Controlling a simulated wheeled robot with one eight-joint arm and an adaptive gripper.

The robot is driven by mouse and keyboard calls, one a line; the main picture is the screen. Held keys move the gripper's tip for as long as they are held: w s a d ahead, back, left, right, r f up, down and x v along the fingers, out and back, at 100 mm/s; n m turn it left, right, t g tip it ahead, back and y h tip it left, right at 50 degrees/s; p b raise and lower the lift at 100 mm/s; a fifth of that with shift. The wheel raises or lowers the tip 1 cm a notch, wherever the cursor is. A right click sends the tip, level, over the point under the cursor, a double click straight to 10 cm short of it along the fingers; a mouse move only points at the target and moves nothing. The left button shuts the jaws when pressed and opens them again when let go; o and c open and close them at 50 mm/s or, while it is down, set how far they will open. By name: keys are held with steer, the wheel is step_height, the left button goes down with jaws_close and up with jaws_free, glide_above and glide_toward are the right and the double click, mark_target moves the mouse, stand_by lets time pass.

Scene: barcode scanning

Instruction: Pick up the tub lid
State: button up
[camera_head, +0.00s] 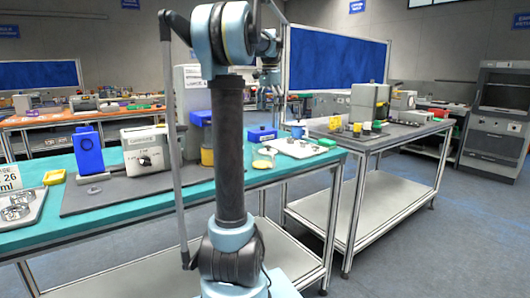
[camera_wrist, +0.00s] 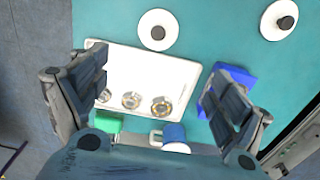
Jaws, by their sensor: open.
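Two round white lids with dark knobs lie flat on the teal table in the wrist view: one lid (camera_wrist: 147,42) at the top middle, another lid (camera_wrist: 268,32) at the upper right. I cannot tell which one is the tub lid. My gripper (camera_wrist: 160,75) is open, its two dark fingers spread wide, with nothing held between them. It hangs above a white tray (camera_wrist: 140,68), and both lids lie beyond the fingertips toward the top of the picture.
Several metal rings (camera_wrist: 161,106) sit along the tray's lower edge. A blue box (camera_wrist: 243,75) is by the right finger. A green block (camera_wrist: 107,122) and a blue-and-white mug (camera_wrist: 175,135) stand below the tray. Bare teal table (camera_wrist: 205,45) lies between the lids.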

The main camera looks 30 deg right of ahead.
steer(key=f, duration=1.1)
steer(key=shift+w+d+f, duration=0.2)
steer(key=shift+s+f, duration=0.2)
steer(key=shift+f, duration=1.3)
steer(key=shift+s+f, duration=0.2)
steer(key=shift+f, duration=1.3)
steer(key=c, duration=1)
